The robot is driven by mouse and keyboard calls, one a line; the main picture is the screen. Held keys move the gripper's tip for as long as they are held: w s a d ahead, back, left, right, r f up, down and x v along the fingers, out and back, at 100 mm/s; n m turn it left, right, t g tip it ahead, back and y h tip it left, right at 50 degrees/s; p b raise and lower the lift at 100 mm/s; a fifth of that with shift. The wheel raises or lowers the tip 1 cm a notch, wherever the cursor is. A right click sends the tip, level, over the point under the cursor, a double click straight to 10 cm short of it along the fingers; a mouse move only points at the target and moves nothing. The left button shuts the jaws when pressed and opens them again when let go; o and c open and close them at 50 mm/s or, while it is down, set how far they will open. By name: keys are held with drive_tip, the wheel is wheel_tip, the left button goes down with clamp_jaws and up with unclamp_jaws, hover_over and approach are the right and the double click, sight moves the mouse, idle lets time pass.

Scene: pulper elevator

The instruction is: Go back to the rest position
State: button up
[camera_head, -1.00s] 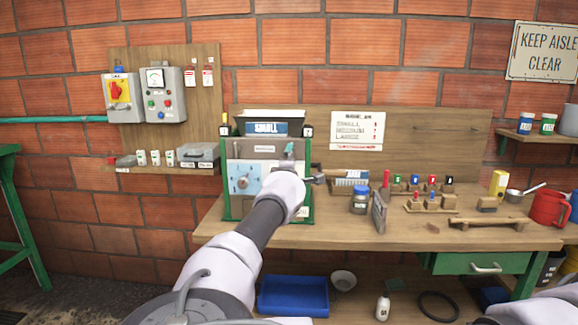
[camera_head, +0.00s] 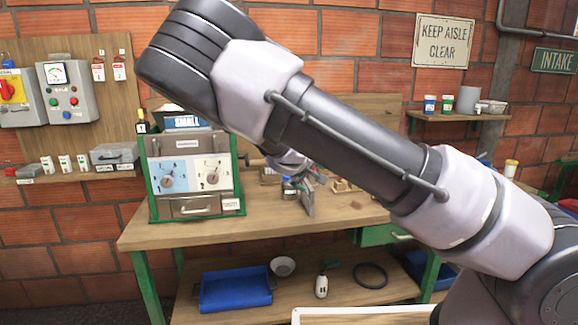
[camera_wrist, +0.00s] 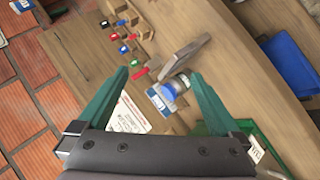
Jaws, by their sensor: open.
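My gripper (camera_wrist: 161,74) shows in the wrist view with its two green fingers spread apart and nothing between them. It hangs over the workbench, tilted relative to it. A small jar (camera_wrist: 177,84) and a grey upright plate (camera_wrist: 186,55) lie beyond the fingertips, apart from them. In the head view my raised arm crosses the picture, and the gripper itself is mostly hidden behind it. The green-framed machine (camera_head: 192,142) with two dials stands on the left of the workbench (camera_head: 270,225), and no finger touches it there.
Colour-tagged small parts (camera_wrist: 124,38) stand on the bench. A blue tray (camera_head: 236,290), a bowl (camera_head: 283,266), a white bottle (camera_head: 321,287) and a black ring (camera_head: 370,275) lie on the lower shelf. Control boxes (camera_head: 63,93) hang on the left wall. A wall shelf (camera_head: 460,117) is at right.

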drive_tip(key=s+d+r+m+g+y, duration=0.1)
drive_tip(key=s+d+m+g+y, duration=0.2)
drive_tip(key=s+d+m+g, duration=0.55)
drive_tip(key=s+d+r+m+t+y, duration=0.1)
drive_tip(key=s+d+r, duration=0.4)
drive_tip(key=s+r, duration=0.6)
drive_tip(key=s+d+r+m+t+y, duration=0.2)
drive_tip(key=s+d+r+t, duration=0.2)
drive_tip(key=s+r, duration=0.7)
wheel_tip(320, 180, up, 4)
drive_tip(key=shift+d+f+m+t, duration=0.25)
drive_tip(key=shift+d+m+t, duration=0.1)
drive_tip(key=shift+d, duration=0.35)
